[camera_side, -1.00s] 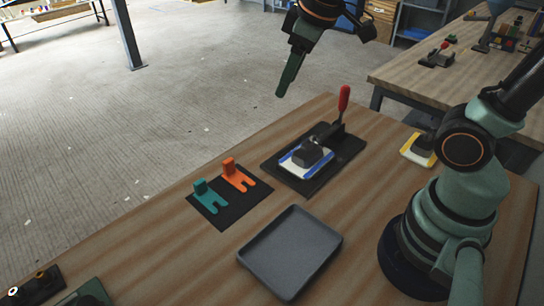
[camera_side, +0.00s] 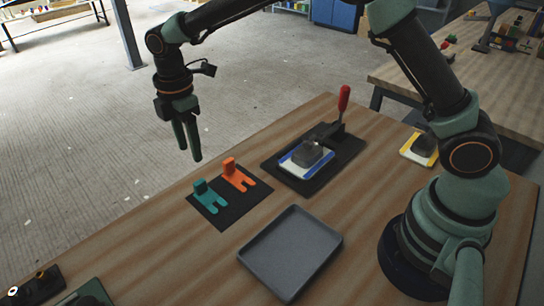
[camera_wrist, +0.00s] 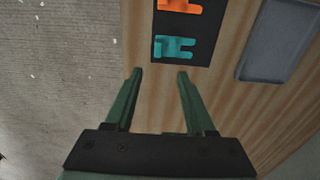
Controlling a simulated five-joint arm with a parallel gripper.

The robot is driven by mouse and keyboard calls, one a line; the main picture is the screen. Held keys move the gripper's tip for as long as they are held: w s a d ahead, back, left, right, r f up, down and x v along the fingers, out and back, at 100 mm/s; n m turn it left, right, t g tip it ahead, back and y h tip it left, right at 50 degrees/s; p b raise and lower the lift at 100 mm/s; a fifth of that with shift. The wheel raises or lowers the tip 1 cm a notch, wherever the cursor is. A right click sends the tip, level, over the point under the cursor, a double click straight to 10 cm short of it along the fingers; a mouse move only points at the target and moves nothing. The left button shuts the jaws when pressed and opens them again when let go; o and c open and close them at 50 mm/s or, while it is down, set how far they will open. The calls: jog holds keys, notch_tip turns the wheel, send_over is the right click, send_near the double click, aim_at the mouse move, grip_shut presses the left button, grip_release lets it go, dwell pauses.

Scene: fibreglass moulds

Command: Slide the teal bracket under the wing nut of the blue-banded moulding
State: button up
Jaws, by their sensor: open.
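The teal bracket (camera_side: 211,198) lies on a dark mat (camera_side: 231,213), its forked end towards the lower right. It also shows in the wrist view (camera_wrist: 174,47), ahead of my fingers. The blue-banded moulding (camera_side: 301,163) sits on a black base plate (camera_side: 281,178). A dark block covers its middle, and I cannot make out the wing nut clearly. My gripper (camera_side: 189,148) points down, above and behind the teal bracket. In the wrist view my gripper (camera_wrist: 160,74) is open, with nothing between its fingers.
An orange forked bracket (camera_side: 238,176) lies beside the teal one. A red-handled clamp (camera_side: 343,100) rises behind the moulding. A grey tray (camera_side: 285,285) is at the front. A yellow-banded moulding (camera_side: 413,152) stands at the right.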

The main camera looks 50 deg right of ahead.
send_over(199, 182)
jog(key=f, duration=0.6)
jog(key=shift+s+a+f, duration=0.15)
jog(key=shift+a+f, duration=0.05)
jog(key=shift+f, duration=0.15)
jog(key=shift+w+d+f, duration=0.1)
jog(key=shift+d+f, duration=0.05)
jog(key=shift+f, duration=1.2)
jog(key=shift+w+d+f, duration=0.1)
jog(key=shift+f, duration=1.2)
grip_shut()
